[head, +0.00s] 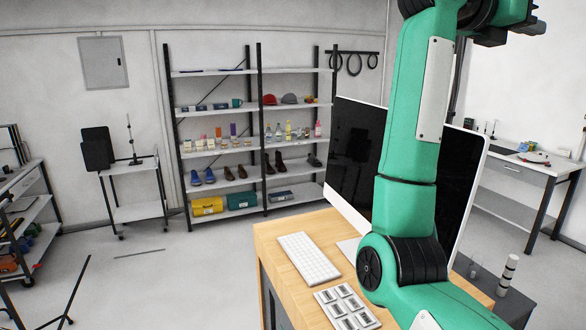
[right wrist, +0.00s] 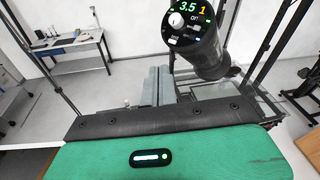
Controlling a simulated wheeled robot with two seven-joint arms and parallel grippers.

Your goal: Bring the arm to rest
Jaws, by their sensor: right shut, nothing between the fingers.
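My right arm, green with black joints, rises through the right of the head view. My right gripper (head: 528,27) is the dark part at the top right edge, partly cut off by the frame. It is shut and empty, held high above the desk and apart from it. The fingertips do not show clearly in the right wrist view. My left gripper is not in view.
A wooden desk (head: 284,236) holds a white keyboard (head: 308,258) and a large monitor (head: 352,165) beside my arm. Shelves (head: 220,149) stand behind. In the right wrist view, a dark cylinder with a lit display (right wrist: 200,43) is close.

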